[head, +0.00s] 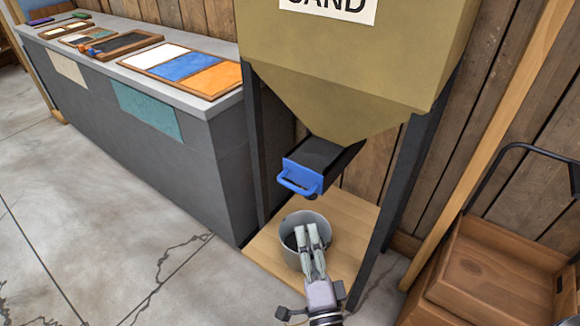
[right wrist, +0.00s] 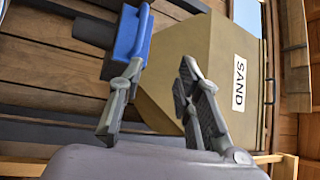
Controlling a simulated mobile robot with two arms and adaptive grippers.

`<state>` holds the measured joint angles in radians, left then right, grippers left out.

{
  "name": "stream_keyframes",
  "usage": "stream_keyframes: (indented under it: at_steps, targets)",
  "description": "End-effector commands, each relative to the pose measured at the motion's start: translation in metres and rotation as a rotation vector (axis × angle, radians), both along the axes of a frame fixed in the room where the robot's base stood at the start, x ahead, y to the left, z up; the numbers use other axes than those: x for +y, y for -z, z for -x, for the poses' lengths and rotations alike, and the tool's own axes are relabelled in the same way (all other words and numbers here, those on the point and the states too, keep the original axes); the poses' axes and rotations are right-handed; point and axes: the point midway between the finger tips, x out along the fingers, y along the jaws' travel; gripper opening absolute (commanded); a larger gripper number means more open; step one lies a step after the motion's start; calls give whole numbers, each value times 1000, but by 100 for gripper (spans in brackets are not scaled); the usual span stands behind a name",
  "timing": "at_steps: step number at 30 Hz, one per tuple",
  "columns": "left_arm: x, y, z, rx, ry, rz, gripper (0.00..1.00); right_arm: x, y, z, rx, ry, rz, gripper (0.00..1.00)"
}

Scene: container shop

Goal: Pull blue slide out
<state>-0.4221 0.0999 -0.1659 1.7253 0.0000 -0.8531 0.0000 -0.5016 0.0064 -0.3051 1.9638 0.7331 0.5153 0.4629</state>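The blue slide (head: 303,176) has a front plate with a loop handle and sits on a dark chute under the tan sand hopper (head: 345,65). In the right wrist view the blue slide (right wrist: 128,32) is at the upper left, close beyond the left finger; I cannot tell whether they touch. My right gripper (head: 307,231) is below the handle in the head view and appears in front of the grey bucket. In the right wrist view its fingers (right wrist: 160,80) are apart with nothing between them. My left gripper is not in view.
The grey bucket (head: 288,224) stands on a wooden base (head: 268,246) between dark hopper legs. A grey counter (head: 205,112) with colour sample trays is at the left. A wooden cart (head: 500,262) with a black handle is at the right. The concrete floor at left is clear.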

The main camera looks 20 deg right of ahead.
Motion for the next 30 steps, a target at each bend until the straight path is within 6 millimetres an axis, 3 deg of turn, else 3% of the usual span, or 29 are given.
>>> stream_keyframes:
  at_steps: [1,3,6,11,30]
  targets:
    - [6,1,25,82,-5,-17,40,1,1,5,42,-6,-31,31]
    - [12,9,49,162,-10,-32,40,1,11,10,77,-11,-64,31]
    - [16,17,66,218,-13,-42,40,2,19,12,101,-15,-88,31]
    - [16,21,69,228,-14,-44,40,0,20,-3,101,-13,-91,31]
    - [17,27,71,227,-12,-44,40,-15,1,-133,98,-13,-90,31]
